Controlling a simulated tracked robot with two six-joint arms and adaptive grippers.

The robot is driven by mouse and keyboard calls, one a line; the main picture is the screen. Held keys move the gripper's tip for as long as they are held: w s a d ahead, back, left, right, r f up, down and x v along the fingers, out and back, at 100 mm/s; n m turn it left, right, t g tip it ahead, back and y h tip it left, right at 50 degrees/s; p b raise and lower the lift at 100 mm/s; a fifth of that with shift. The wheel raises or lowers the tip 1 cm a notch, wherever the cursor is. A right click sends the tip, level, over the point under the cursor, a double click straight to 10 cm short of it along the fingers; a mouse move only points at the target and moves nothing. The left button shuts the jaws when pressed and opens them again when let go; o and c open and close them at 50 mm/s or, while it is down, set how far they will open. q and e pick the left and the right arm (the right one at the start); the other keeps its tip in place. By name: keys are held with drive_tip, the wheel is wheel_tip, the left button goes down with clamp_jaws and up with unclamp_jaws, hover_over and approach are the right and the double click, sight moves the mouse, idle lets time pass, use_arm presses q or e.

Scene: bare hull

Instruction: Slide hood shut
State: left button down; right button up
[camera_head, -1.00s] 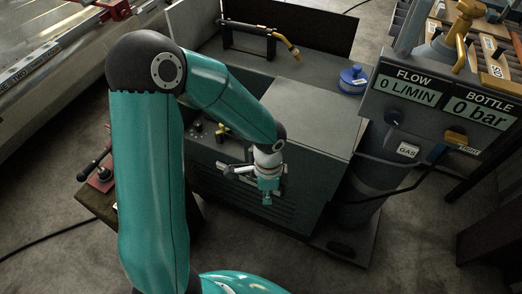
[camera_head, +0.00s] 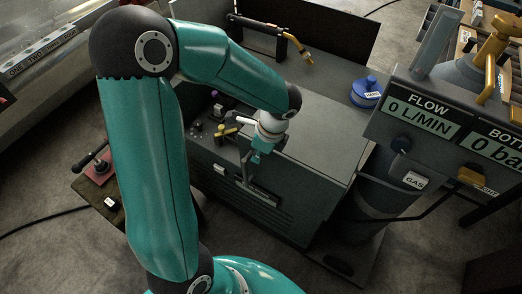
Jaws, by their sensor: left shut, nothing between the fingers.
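A grey machine cabinet (camera_head: 325,180) stands in the middle, with a flat top and a slatted front. I cannot tell for certain which part is the hood; a lighter flat panel (camera_head: 312,115) covers the right part of its top. My left gripper (camera_head: 247,168) is shut and empty. It points down at the cabinet's front, near the top front edge; I cannot tell whether it touches. My left forearm and wrist hide part of the top and its left edge. My right gripper is out of view.
Knobs (camera_head: 217,107) sit left of my wrist. A gas panel (camera_head: 430,125) reading 0 L/MIN stands close on the right.

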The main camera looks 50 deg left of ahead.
use_arm(q)
drive_tip(key=x, duration=0.6)
drive_tip(key=shift+f+b, duration=0.25)
drive_tip(key=shift+b, duration=0.1)
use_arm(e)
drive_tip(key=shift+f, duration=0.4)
use_arm(q)
drive_tip(key=shift+a, duration=0.1)
